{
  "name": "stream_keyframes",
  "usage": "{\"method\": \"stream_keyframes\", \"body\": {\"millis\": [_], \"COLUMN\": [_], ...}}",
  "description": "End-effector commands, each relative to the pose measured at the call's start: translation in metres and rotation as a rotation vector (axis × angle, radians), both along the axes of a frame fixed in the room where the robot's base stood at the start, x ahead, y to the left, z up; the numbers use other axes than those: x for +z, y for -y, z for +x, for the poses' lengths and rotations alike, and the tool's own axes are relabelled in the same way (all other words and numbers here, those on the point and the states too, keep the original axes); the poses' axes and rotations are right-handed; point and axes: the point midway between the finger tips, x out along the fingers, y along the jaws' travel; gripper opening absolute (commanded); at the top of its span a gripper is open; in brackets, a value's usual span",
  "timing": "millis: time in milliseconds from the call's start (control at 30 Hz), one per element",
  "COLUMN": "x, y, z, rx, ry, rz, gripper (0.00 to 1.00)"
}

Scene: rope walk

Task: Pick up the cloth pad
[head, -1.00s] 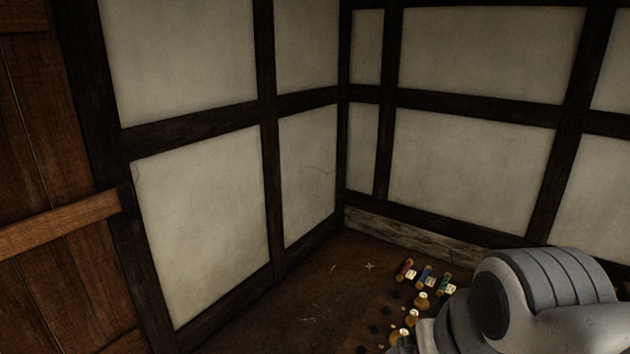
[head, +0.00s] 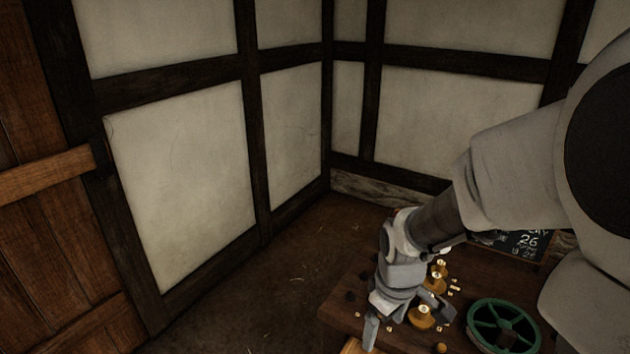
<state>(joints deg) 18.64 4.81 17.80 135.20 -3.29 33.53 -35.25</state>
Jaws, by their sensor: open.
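I cannot make out the cloth pad in the head view; it may be hidden behind my arm or lie below the picture's lower edge. My gripper (head: 406,322) points down over the left part of a dark wooden table (head: 345,308). Its fingers are apart, and I see no object held between them. Brass-coloured weights (head: 422,317) stand close to the gripper's right finger; I cannot tell whether they touch it.
A green spoked wheel (head: 478,318) lies on the table at right. A chalkboard (head: 528,243) with white writing is at the back, partly behind my arm. A light wooden piece (head: 352,346) shows at the bottom edge. Bare floor (head: 270,285) lies left of the table.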

Motion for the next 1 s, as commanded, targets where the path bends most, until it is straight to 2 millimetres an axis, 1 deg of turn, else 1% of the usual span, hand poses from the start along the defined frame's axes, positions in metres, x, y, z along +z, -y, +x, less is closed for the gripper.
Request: {"method": "stream_keyframes", "body": {"millis": [33, 100, 200, 300, 467, 567, 900, 1000], "x": [-0.031, -0.058, -0.089, -0.109, -0.125, -0.139, -0.212, -0.228], "y": [0.002, 0.002, 0.002, 0.0, -0.002, -0.003, -0.01, -0.012], "z": [0.005, 0.012, 0.019, 0.024, 0.027, 0.028, 0.033, 0.034], "rx": [0.046, 0.116, 0.199, 0.259, 0.302, 0.308, 0.306, 0.305], "ry": [-0.02, -0.03, -0.037, -0.037, -0.033, -0.034, -0.036, -0.036], "rz": [0.01, 0.024, 0.046, 0.063, 0.077, 0.078, 0.078, 0.078], "gripper": [0.91, 0.91, 0.91, 0.91, 0.91, 0.91, 0.91, 0.91]}}
